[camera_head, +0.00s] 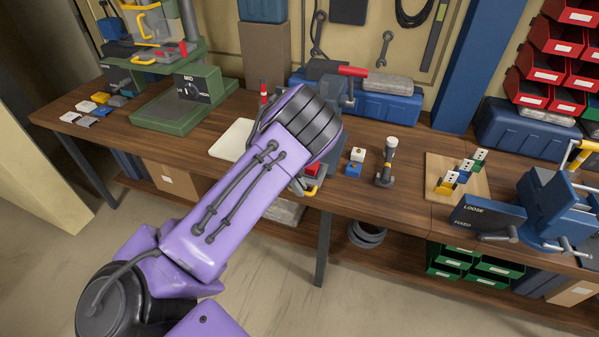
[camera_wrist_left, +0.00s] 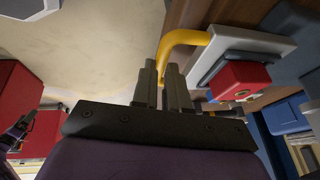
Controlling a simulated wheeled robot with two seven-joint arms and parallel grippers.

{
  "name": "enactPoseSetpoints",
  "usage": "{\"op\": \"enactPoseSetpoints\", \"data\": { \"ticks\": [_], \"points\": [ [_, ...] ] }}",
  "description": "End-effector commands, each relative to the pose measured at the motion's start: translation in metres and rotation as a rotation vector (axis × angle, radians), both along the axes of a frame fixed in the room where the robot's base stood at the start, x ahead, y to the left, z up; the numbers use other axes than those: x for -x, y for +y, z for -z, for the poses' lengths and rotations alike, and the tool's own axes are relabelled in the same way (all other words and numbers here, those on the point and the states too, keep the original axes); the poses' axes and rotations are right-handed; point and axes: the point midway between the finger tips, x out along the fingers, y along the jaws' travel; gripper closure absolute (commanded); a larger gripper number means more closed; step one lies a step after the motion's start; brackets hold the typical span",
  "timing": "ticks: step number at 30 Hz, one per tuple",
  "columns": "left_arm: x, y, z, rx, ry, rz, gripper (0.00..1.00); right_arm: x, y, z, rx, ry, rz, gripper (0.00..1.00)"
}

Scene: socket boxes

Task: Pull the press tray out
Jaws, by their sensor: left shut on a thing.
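The press tray (camera_wrist_left: 268,44) is a light grey plate with a dark recess, at the upper right of the left wrist view. A red block (camera_wrist_left: 240,80) sits at its dark part. A yellow bar handle (camera_wrist_left: 186,37) curves out from the tray's edge. My left gripper (camera_wrist_left: 161,68) is shut on the end of this handle, its two grey fingers close together around it. In the head view the yellow handle (camera_head: 311,190) shows just past my purple left forearm, at the bench's front edge. The forearm hides most of the tray and the fingers there. My right gripper is not seen.
A wooden workbench (camera_head: 405,205) runs across the scene. A green machine marked MID (camera_head: 195,90) stands at left. Small blocks (camera_head: 354,162), a dark upright tool (camera_head: 386,165) and a blue vise (camera_head: 555,205) stand to the right. Open floor lies in front.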

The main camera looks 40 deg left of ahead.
Motion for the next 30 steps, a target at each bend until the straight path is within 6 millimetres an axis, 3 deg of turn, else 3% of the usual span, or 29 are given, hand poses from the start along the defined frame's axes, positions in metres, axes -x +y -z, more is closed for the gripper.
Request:
{"op": "enactPoseSetpoints", "data": {
  "ticks": [1, 3, 13, 24, 30],
  "points": [
    [-0.001, -0.001, 0.0, 0.001, -0.002, 0.0, 0.77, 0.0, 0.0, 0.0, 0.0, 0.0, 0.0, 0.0],
    [-0.001, -0.001, 0.0, 0.002, -0.002, 0.0, 0.61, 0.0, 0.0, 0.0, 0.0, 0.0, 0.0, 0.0],
    [0.0, 0.001, -0.005, -0.001, -0.001, 0.001, 0.61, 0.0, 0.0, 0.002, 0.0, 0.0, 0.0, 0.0],
    [0.022, 0.024, -0.077, -0.001, -0.005, 0.0, 0.61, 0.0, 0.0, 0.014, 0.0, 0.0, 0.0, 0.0],
    [0.028, 0.03, -0.095, 0.001, -0.001, 0.002, 0.61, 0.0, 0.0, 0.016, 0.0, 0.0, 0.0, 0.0]
  ]
}}
